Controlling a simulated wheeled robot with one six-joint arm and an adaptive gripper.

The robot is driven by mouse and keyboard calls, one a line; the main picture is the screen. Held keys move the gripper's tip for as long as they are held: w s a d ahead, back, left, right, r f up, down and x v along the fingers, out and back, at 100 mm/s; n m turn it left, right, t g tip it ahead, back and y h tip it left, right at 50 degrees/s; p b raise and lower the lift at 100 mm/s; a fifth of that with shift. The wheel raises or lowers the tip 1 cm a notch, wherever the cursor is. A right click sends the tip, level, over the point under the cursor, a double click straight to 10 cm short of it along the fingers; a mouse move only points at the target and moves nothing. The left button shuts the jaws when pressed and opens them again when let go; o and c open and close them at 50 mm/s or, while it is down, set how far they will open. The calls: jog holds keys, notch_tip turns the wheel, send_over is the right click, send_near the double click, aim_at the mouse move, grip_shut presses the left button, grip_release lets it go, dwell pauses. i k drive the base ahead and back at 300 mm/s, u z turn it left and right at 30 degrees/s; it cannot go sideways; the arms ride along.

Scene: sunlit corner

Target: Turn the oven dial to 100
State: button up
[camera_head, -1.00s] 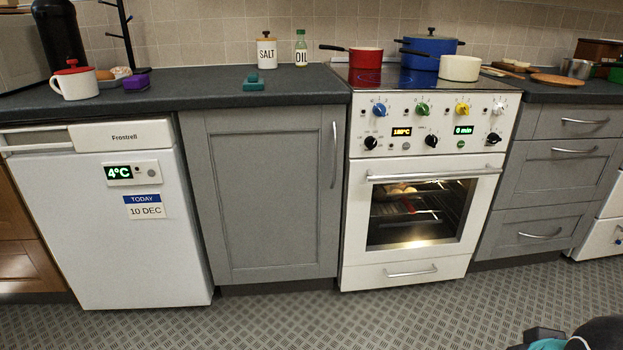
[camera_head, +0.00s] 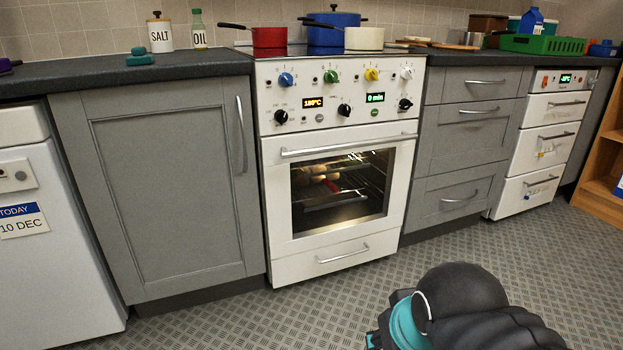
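The white oven (camera_head: 276,171) stands in the middle of the view, its door shut and its inside lit. Its control panel carries black dials on the lower row: a left dial (camera_head: 281,117), a middle dial (camera_head: 344,110) and a right dial (camera_head: 405,104). An orange display (camera_head: 313,103) between the left and middle dials seems to read 180°C. A green display (camera_head: 375,98) reads 0 min. The marks around the dials are too small to read. Part of my arm shows at the bottom right, well apart from the oven; my gripper is not in view.
Blue, green, yellow and white knobs line the panel's upper row. A red pan (camera_head: 269,38), blue pot (camera_head: 333,28) and cream pan (camera_head: 364,39) stand on the hob. The oven door handle (camera_head: 350,146) sticks out below the dials. The patterned floor (camera_head: 250,318) before the oven is clear.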

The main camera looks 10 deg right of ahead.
aim_at(282, 116)
jog(key=z, duration=1.65)
jog(key=k, duration=1)
jog(key=u, duration=1)
jog(key=i, duration=0.5)
